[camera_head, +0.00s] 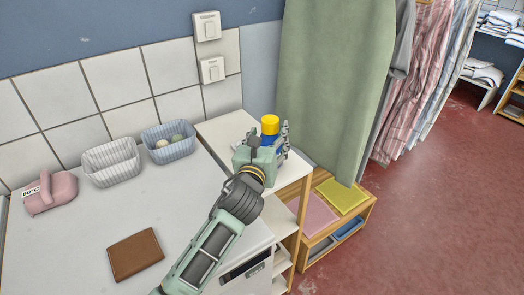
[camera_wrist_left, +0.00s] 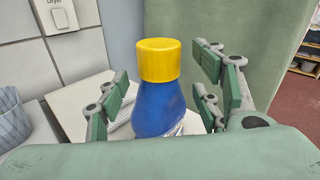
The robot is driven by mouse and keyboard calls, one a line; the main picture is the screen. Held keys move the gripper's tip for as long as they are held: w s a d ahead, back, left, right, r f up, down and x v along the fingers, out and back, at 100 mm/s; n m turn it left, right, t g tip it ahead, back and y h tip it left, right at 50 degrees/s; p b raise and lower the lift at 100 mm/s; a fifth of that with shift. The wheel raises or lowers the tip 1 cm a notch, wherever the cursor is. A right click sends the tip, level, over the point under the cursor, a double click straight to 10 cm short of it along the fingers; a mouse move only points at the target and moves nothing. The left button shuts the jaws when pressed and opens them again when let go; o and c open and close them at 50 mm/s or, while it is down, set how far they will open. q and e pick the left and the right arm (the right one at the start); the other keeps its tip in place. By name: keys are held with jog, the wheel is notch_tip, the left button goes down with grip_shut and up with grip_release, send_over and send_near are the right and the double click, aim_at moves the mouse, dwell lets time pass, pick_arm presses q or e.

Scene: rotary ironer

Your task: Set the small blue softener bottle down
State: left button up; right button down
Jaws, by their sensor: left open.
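The small blue softener bottle (camera_wrist_left: 160,108) with its yellow cap stands upright between the fingers of my left gripper in the left wrist view. The fingers are spread, with a visible gap on both sides of the bottle. In the head view the yellow cap (camera_head: 270,124) shows above my left gripper (camera_head: 268,146), which is over the white top of a narrow shelf unit (camera_head: 222,127). The bottle's base is hidden by the gripper, so its contact with the top is not clear. My right gripper is not in view.
A white worktop (camera_head: 90,225) left of the shelf holds a grey basket (camera_head: 112,163), a blue-grey basket (camera_head: 170,140), a pink object (camera_head: 50,193) and a brown wallet-like item (camera_head: 135,254). A green cloth (camera_head: 335,80) hangs close to the right.

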pick_arm(q)
jog(key=b+v, duration=0.1)
jog(key=v, duration=0.8)
jog(key=shift+s, duration=0.3)
jog(key=shift+a, duration=0.1)
